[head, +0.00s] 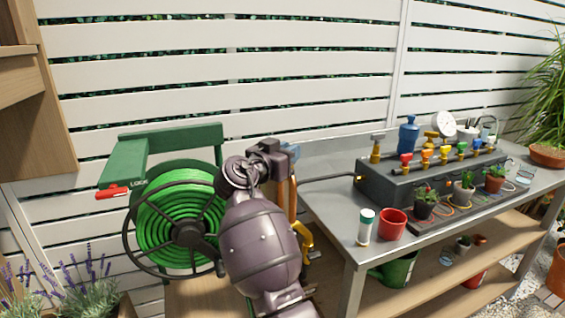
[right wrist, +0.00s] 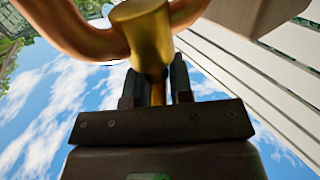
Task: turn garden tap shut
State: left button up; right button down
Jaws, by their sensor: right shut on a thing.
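My right gripper (head: 274,158) is at the upper end of my right arm in the head view, in front of the wooden-looking post (head: 292,197) beside the hose reel. A small blue part (head: 290,150) shows just beyond the jaws. In the right wrist view, my right gripper (right wrist: 157,88) is shut around the narrow stem of the brass garden tap (right wrist: 143,35), one finger on each side. Copper-coloured curved parts branch off the brass body. In the head view most of the tap is hidden behind my arm and gripper. My left gripper is not in view.
A green hose reel (head: 168,222) stands left of my arm, with a red-handled lever (head: 112,192). The metal bench (head: 335,221) at right holds a red cup (head: 392,224), a white shaker (head: 366,227) and a dark valve box (head: 385,190). A white slatted fence (head: 300,65) is behind.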

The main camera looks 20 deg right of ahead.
jog(key=shift+w+f+m+g+h+b, duration=0.15)
jog(key=shift+f+m+g+h+b, duration=0.3)
jog(key=shift+f+g, duration=0.25)
jog(key=m+g, duration=0.1)
jog(key=g, duration=0.1)
jog(key=m+g+h+b, duration=0.1)
jog(key=m+g+b, duration=0.1)
jog(key=g, duration=0.1)
jog(key=shift+r+m+g+h, duration=0.3)
jog(key=shift+r+m+h, duration=0.05)
jog(key=shift+r, duration=0.05)
jog(key=shift+s+r+m+g+b, duration=0.2)
jog(key=shift+m+g+b, duration=0.15)
jog(key=shift+m+g, duration=0.35)
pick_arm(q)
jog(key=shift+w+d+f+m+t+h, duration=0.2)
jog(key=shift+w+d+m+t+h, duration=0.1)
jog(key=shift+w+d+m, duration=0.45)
pick_arm(e)
jog(key=shift+g, duration=0.3)
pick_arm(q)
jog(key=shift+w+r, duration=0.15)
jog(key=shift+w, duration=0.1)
pick_arm(e)
jog(key=shift+r, duration=0.1)
jog(key=c, duration=1.1)
grip_release()
jog(key=shift+c, duration=0.2)
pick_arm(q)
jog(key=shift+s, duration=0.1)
